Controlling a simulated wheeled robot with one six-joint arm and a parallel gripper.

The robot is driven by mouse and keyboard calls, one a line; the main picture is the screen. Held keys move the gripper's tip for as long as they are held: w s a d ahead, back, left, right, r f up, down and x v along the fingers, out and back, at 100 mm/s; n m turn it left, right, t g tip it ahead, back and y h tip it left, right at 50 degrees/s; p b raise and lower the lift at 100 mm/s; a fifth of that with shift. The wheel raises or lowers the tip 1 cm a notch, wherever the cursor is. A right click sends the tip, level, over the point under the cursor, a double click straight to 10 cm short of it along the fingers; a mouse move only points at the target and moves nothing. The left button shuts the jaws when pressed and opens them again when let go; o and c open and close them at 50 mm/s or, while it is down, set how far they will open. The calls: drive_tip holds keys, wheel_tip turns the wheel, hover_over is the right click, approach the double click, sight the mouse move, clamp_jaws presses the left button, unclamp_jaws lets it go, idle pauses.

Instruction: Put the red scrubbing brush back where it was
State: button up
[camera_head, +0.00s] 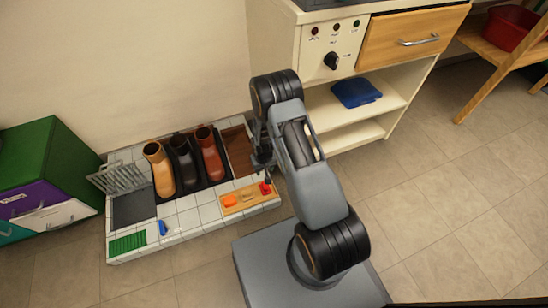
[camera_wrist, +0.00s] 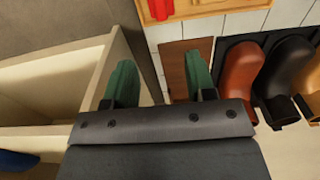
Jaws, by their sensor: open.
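The red scrubbing brush (camera_head: 265,187) is at the right end of a wooden tray (camera_head: 232,202) on the tiled platform. In the wrist view the red brush (camera_wrist: 160,8) shows at the top edge, partly cut off, over the tray (camera_wrist: 195,8). My gripper (camera_head: 262,163) is above the platform's right side, behind the tray and near the brown mat (camera_head: 238,150). In the wrist view its green fingers (camera_wrist: 160,82) are apart, with nothing held between them. The brush is beyond the fingertips and not touched. My arm hides part of the platform's right edge.
An orange item (camera_head: 230,201) and a tan item (camera_head: 248,196) share the tray. Tan, black and brown boots (camera_head: 210,153) stand on a black mat left of my gripper. A wire rack (camera_head: 118,176) stands farther left. A cream cabinet (camera_head: 330,115) rises close on the right.

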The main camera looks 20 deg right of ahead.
drive_tip(key=s+r+t, duration=0.1)
drive_tip(key=s+r, duration=0.2)
drive_tip(key=r, duration=2.3)
drive_tip(key=s+r+t, duration=0.1)
drive_tip(key=s+r, duration=1)
drive_tip(key=s, duration=0.2)
drive_tip(key=shift+s+r, duration=0.2)
drive_tip(key=shift+s, duration=0.1)
wheel_tip(320, 180, up, 35)
drive_tip(key=t+p, duration=0.1)
drive_tip(key=p, duration=3.2)
drive_tip(key=shift+s+a+r, duration=0.15)
drive_tip(key=shift+a, duration=0.05)
